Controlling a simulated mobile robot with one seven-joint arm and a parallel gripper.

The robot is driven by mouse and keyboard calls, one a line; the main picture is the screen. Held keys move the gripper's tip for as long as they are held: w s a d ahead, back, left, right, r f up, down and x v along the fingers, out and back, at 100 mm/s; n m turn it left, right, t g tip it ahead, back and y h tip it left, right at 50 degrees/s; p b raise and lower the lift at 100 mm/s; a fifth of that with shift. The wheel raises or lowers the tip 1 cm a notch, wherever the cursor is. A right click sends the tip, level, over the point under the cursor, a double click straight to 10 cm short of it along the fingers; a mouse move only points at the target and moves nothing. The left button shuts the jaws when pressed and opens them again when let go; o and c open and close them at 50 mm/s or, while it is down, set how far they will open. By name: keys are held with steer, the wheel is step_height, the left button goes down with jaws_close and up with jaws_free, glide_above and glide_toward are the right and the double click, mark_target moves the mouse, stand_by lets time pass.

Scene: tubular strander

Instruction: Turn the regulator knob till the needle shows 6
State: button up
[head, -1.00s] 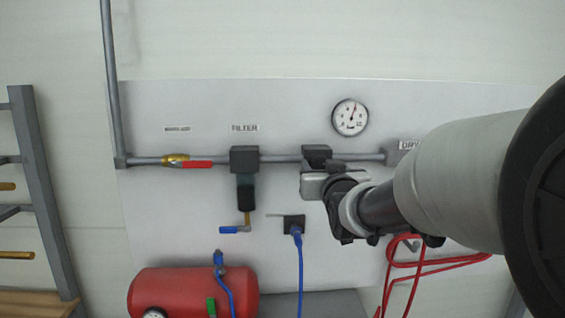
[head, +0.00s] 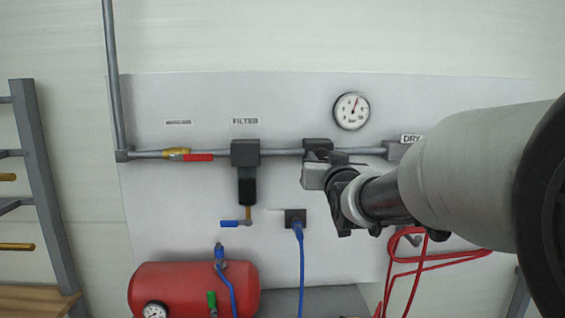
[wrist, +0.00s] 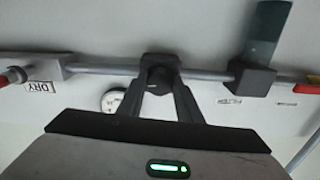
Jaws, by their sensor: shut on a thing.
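The regulator (head: 317,146) is a dark block on the grey pipe in the middle of the panel. Its black knob (wrist: 158,79) shows in the wrist view between the fingers. My gripper (wrist: 159,88) is shut on the knob, one finger on each side; in the head view my gripper (head: 316,170) covers the knob. The round white gauge (head: 351,111) is above the regulator, and its red needle points up and leans a little right. Its numbers are too small to read. In the wrist view the gauge (wrist: 112,101) is partly hidden by a finger.
The filter (head: 245,153) is left of the regulator, and a brass valve with a red lever (head: 197,158) is farther left. A blue hose (head: 301,265) hangs below from a dark socket. A red tank (head: 180,288) is at lower left. Red hose loops (head: 415,258) hang at right.

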steer(key=o, duration=1)
steer(key=shift+w, duration=0.1)
steer(key=shift+o, duration=0.2)
steer(key=s, duration=1.7)
steer(key=shift+s, duration=0.25)
stand_by(1.1)
